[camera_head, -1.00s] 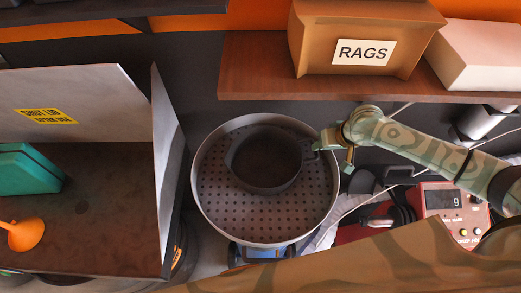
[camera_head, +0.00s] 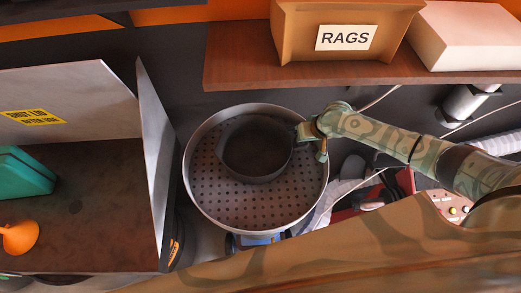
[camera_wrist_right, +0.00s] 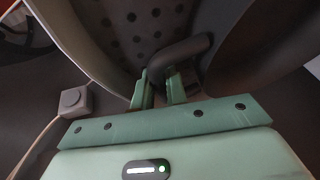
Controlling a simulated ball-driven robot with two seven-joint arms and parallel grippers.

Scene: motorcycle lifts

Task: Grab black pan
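The black pan (camera_head: 255,150), dark and round with a small side handle, sits inside a round perforated metal pan (camera_head: 250,205), toward its far side. My right gripper (camera_head: 308,137) reaches in from the right over the metal pan's rim, at the black pan's right side. In the right wrist view, the dark curved handle (camera_wrist_right: 184,50) runs down between the fingertips of the right gripper (camera_wrist_right: 160,85). The fingers are close together and appear shut on the handle. The handle's end between them is partly hidden. My left gripper is in neither view.
A wooden shelf (camera_head: 235,68) with a RAGS box (camera_head: 295,40) and a pale box (camera_head: 470,35) lies beyond. A metal-sided bench (camera_head: 100,235) with an orange funnel (camera_head: 20,237) stands left. A red device (camera_head: 450,207) is partly hidden at right.

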